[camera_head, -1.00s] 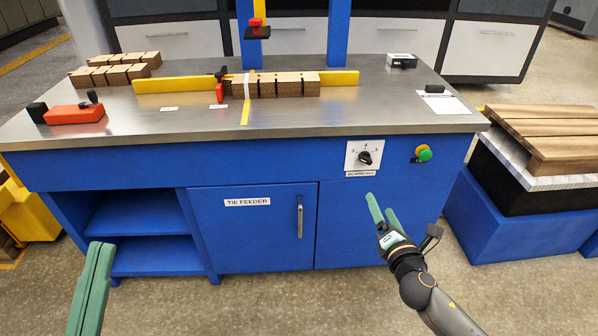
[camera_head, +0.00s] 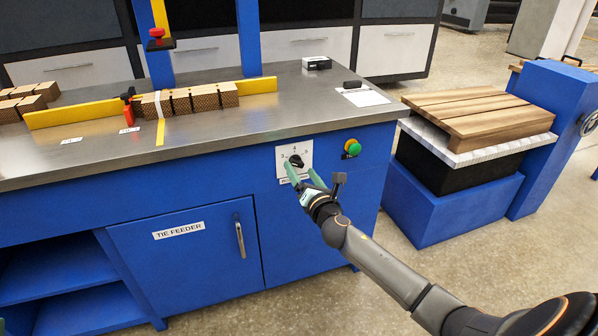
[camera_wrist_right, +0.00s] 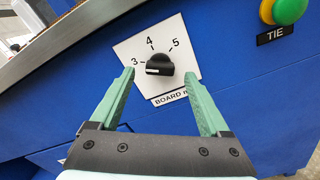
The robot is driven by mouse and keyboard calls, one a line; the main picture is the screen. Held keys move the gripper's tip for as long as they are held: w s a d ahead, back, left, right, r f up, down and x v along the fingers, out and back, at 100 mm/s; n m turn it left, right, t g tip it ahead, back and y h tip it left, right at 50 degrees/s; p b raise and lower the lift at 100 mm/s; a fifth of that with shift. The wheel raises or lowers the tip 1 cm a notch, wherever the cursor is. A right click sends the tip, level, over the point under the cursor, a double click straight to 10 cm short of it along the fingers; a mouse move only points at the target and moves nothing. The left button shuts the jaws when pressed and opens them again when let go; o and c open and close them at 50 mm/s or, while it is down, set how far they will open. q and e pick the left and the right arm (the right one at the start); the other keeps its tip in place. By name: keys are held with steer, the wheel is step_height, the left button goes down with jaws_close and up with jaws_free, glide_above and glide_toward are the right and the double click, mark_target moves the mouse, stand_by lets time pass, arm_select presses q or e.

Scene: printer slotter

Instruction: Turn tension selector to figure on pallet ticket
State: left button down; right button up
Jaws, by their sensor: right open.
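The tension selector is a black knob (camera_head: 296,161) on a white plate (camera_head: 281,152) on the blue bench front. In the right wrist view the knob (camera_wrist_right: 160,64) sits amid the figures 3, 4 and 5, its white mark on the lower left, nearest the 3. My right gripper (camera_head: 302,175) is open just in front of the plate; in the wrist view its green fingertips (camera_wrist_right: 160,75) stand left and right of the knob, apart from it. A white sheet, perhaps the pallet ticket (camera_head: 367,98), lies on the bench top; its writing is too small to read. My left gripper is out of view.
A green and yellow button (camera_head: 351,148) marked TIE sits right of the selector. A door handle (camera_head: 240,236) stands out lower left. A pallet stack with wooden boards (camera_head: 480,115) stands to the right. Floor in front of the bench is clear.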

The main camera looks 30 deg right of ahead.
steer(key=shift+x, duration=1.2)
jaws_close()
